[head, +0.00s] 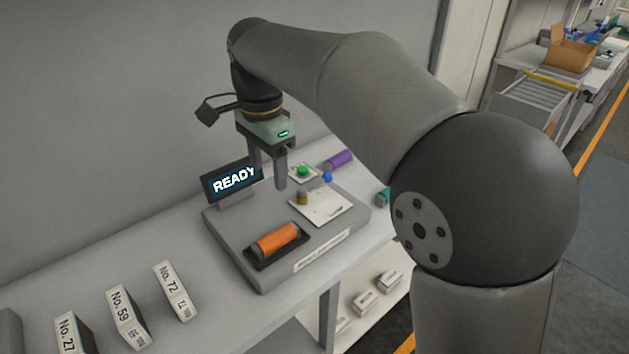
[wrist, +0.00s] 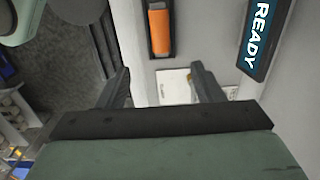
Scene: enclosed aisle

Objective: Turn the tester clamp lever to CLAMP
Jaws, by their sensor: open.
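The tester (head: 232,232) is a grey box on the bench with a display (head: 235,182) reading READY. An orange cylinder (head: 277,238) lies in its dark cradle; it also shows in the wrist view (wrist: 159,30). A white plate (head: 328,206) on the tester bears a small brass-coloured part (head: 302,198), possibly the clamp lever; its setting is unreadable. My gripper (head: 268,175) is open and empty, pointing down above the tester beside the display. In the wrist view its fingers (wrist: 160,80) stand apart, with the plate (wrist: 170,92) partly hidden beyond them.
A green button (head: 302,170), a blue ball (head: 327,177) and a purple cylinder (head: 338,159) are behind the plate. Several numbered boxes, including No. 72 (head: 175,291), stand at the left. The wall is close behind. Bench between boxes and tester is clear.

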